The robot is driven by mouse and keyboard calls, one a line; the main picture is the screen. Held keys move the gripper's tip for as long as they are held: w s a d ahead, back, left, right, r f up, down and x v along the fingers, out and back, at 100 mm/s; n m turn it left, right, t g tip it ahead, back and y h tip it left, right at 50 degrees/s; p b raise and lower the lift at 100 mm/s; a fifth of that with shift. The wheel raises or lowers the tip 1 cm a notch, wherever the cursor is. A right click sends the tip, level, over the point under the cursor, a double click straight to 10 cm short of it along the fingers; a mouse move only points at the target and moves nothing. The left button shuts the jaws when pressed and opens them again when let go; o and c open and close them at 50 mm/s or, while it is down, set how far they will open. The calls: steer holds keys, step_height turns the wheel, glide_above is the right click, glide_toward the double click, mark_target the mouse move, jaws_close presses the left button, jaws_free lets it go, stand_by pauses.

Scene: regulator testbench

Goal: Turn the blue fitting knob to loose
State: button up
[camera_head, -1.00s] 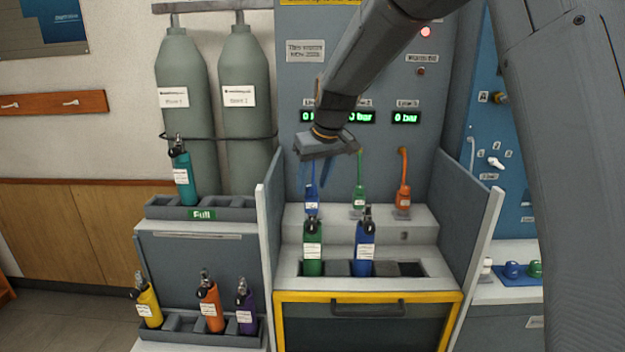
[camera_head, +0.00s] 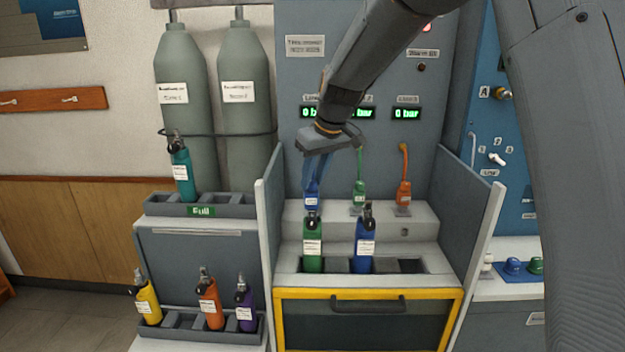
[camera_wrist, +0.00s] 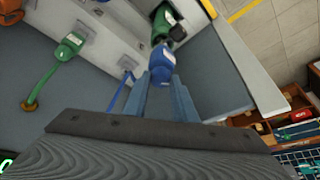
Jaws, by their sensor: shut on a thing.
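The blue fitting (camera_head: 311,199) stands at the left end of a row of three hose fittings on the bench ledge. It also shows in the wrist view (camera_wrist: 162,58), at the tips of my fingers. My gripper (camera_head: 314,182) reaches down from above and is shut on the fitting's upper part, one finger on each side. The gripper also shows in the wrist view (camera_wrist: 163,78). The blue hose (camera_wrist: 117,93) runs beside the fingers. The fitting's marking and turn position are too small to read.
A green fitting (camera_head: 359,194) and an orange fitting (camera_head: 404,193) stand to the right. A green bottle (camera_head: 312,250) and a blue bottle (camera_head: 364,247) stand in the rack in front. Grey side panels (camera_head: 270,230) flank the bench. The displays above read 0 bar.

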steer(key=n+b, duration=0.1)
steer(key=n+g+y+b, duration=0.1)
steer(key=n, duration=0.1)
steer(key=n+b, duration=0.1)
steer(key=n, duration=0.1)
steer(key=shift+w+d+f, duration=0.1)
steer(key=shift+w+d, duration=0.05)
steer(key=shift+w, duration=0.1)
steer(key=n+g+b, duration=0.1)
steer(key=n, duration=0.2)
steer(key=n+g+b, duration=0.1)
steer(key=n, duration=0.1)
steer(key=shift+w+n+g+y, duration=0.1)
steer(key=shift+n+g+y, duration=0.2)
steer(key=shift+n+y, duration=0.1)
steer(key=o, duration=1.1)
steer(key=shift+c, duration=0.2)
steer(key=b+v, duration=0.1)
steer(key=v, duration=0.7)
